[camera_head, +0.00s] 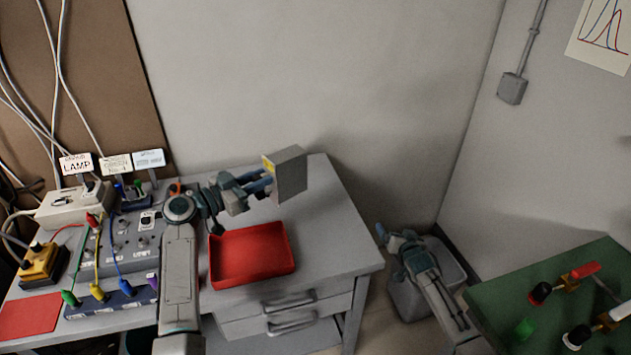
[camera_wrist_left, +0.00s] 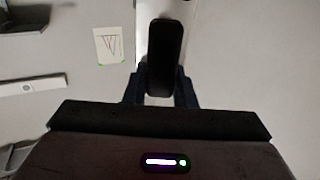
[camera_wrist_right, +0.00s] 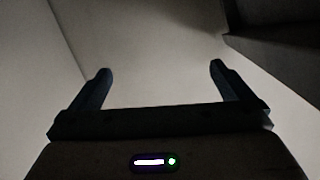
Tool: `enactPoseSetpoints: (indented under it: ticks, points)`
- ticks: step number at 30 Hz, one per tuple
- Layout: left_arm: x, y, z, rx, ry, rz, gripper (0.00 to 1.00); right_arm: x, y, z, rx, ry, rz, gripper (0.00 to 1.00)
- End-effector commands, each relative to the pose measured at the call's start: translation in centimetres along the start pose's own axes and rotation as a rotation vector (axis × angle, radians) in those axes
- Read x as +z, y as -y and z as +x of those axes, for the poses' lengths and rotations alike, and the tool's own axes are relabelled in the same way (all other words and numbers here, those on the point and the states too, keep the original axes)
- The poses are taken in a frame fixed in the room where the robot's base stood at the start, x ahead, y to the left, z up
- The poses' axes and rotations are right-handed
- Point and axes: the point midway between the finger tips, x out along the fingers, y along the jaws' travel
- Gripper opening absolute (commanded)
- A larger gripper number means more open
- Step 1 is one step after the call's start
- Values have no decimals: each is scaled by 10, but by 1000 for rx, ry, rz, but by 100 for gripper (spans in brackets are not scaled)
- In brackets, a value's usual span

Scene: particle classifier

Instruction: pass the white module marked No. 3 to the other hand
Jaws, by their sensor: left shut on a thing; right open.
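The white module (camera_head: 291,174) is a pale box with a yellow patch on its left edge. It is held up above the back right of the grey desk. My left gripper (camera_head: 262,184) is shut on it from its left side. In the left wrist view a dark grip piece (camera_wrist_left: 165,58) of the module sits between the fingers, with a pale face (camera_wrist_left: 144,30) behind it. No number is readable on it. My right gripper (camera_head: 388,235) is low on the right, beyond the desk, well apart from the module. Its jaws are open and empty in the right wrist view (camera_wrist_right: 160,70).
A red tray (camera_head: 253,257) lies on the desk (camera_head: 330,235) below the module. Cabled instruments (camera_head: 110,245) and label cards fill the desk's left. A grey bin (camera_head: 405,295) stands below my right arm. A green-topped table (camera_head: 560,285) is at the right. Air between the grippers is free.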

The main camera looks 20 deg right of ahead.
Motion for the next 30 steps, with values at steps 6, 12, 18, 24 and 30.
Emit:
enactPoseSetpoints:
  ticks: [6, 12, 18, 24, 30]
  points:
    - [-1, 0, 0, 0, -2, 1, 0, -122, 58, 5, -100, -169, 67, 100]
    - [-1, 0, 0, 0, -2, 1, 0, -205, 136, -25, -216, -270, 77, 100]
    - [-1, 0, 0, 0, -2, 1, 0, -193, 223, -80, -334, -224, -55, 100]
    - [-1, 0, 0, 0, -2, 1, 0, -175, 288, -139, -473, -200, -214, 100]
    - [-1, 0, 0, 0, -2, 1, 0, -170, 326, -186, -585, -220, -333, 100]
